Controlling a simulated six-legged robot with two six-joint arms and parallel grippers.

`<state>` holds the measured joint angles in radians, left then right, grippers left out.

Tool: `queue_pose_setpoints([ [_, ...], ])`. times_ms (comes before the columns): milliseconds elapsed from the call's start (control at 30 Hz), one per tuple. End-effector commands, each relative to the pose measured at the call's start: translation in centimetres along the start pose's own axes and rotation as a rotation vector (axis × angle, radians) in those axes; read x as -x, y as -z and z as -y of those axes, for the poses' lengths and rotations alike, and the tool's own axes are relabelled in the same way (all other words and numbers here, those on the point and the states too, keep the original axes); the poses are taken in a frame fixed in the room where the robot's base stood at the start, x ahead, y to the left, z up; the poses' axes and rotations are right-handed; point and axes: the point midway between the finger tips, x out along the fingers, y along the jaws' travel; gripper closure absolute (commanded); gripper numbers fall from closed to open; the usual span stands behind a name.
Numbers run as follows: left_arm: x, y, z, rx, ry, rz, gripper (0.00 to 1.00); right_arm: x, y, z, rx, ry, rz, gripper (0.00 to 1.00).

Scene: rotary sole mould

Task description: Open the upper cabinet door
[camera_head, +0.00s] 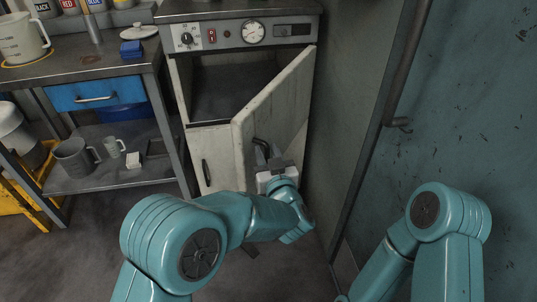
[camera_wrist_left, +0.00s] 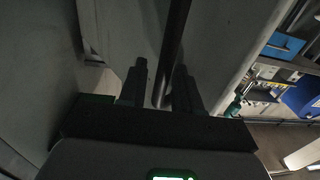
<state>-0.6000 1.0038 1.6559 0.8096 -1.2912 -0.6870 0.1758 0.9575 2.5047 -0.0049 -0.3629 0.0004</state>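The upper cabinet door (camera_head: 275,108) is a pale, worn panel. It stands partly open, swung out from its right side, and the dark compartment (camera_head: 232,85) shows behind it. Its dark bar handle (camera_head: 261,146) is at the door's lower part. My left gripper (camera_head: 270,168) is at this handle. In the left wrist view the handle (camera_wrist_left: 174,45) runs between the two fingers of my left gripper (camera_wrist_left: 160,85), with a visible gap on its left side, so the fingers look open around it. My right arm shows at the right, but its gripper is out of view.
A lower door (camera_head: 212,160) with its own dark handle is shut below. A control panel (camera_head: 236,35) with a gauge is above. A workbench (camera_head: 80,70) with a blue drawer (camera_head: 97,94) stands left. A wall (camera_head: 348,90) is close on the right.

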Motion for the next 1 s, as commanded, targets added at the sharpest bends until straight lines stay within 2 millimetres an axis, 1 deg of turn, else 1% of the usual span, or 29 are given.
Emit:
queue_pose_setpoints([
  [233,0.2,0.1,-0.1,0.000,0.000,0.000,0.65,0.0,0.0,0.0,0.000,0.000,0.000,0.57],
  [367,0.2,1.3,-0.2,0.001,0.001,-0.002,0.65,0.4,0.0,0.1,0.000,0.000,0.000,0.57],
  [467,0.2,3.4,-0.2,0.003,0.001,-0.002,0.65,1.0,0.0,0.4,0.000,0.000,0.000,0.57],
  [800,0.2,12.8,-0.2,0.004,0.001,-0.003,0.65,3.5,-0.1,1.3,0.000,0.000,0.000,0.57],
  [900,0.2,15.3,-0.2,0.003,0.000,-0.002,0.65,4.2,-0.1,1.5,0.000,0.000,0.000,0.57],
  [1000,0.1,17.4,-0.2,0.003,0.001,-0.001,0.65,4.7,-0.1,1.7,0.000,0.000,0.000,0.57],
])
